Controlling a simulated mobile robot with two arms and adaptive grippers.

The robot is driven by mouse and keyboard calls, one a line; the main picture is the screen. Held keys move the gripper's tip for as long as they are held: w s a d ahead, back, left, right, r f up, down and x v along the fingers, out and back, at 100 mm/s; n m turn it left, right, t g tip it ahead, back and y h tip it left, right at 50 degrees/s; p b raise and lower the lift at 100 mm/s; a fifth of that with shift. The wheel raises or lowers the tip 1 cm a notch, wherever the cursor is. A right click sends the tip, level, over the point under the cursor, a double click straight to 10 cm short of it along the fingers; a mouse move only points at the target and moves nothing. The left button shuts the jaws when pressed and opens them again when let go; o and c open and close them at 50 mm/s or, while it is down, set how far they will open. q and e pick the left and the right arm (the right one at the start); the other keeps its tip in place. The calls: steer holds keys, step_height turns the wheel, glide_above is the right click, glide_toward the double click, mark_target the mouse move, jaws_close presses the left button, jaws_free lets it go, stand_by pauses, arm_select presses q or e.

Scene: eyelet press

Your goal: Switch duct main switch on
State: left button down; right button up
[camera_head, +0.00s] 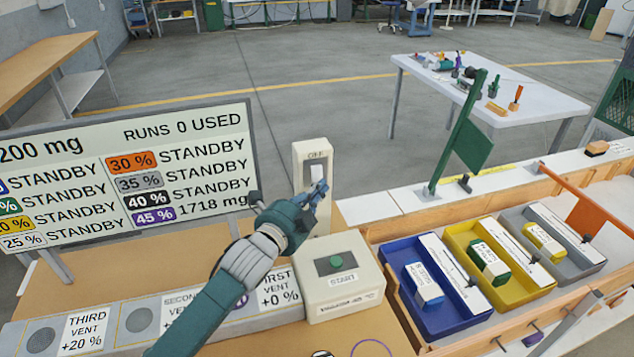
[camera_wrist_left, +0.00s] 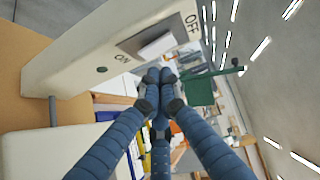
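The duct main switch is a white upright box (camera_head: 313,215) with a pale rocker (camera_head: 316,172) on a grey plate. In the left wrist view the rocker (camera_wrist_left: 157,46) sits between the printed words ON and OFF, with a small green dot near ON. In the head view the label above the rocker is too small to read surely. My left gripper (camera_head: 318,190) is at the front of the box, just below the rocker. In the wrist view its blue fingertips (camera_wrist_left: 160,76) are together with nothing seen between them. Contact with the rocker cannot be told. My right gripper is not in view.
A beige box with a green START button (camera_head: 336,263) stands just in front of the switch. A display board (camera_head: 130,180) stands left. Blue (camera_head: 450,315), yellow and grey trays lie to the right. A green flag post (camera_head: 458,135) rises behind them.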

arm_select(q)
steer(key=shift+w+a+f, duration=0.1)
steer(key=shift+w+a, duration=0.15)
steer(key=shift+w, duration=0.35)
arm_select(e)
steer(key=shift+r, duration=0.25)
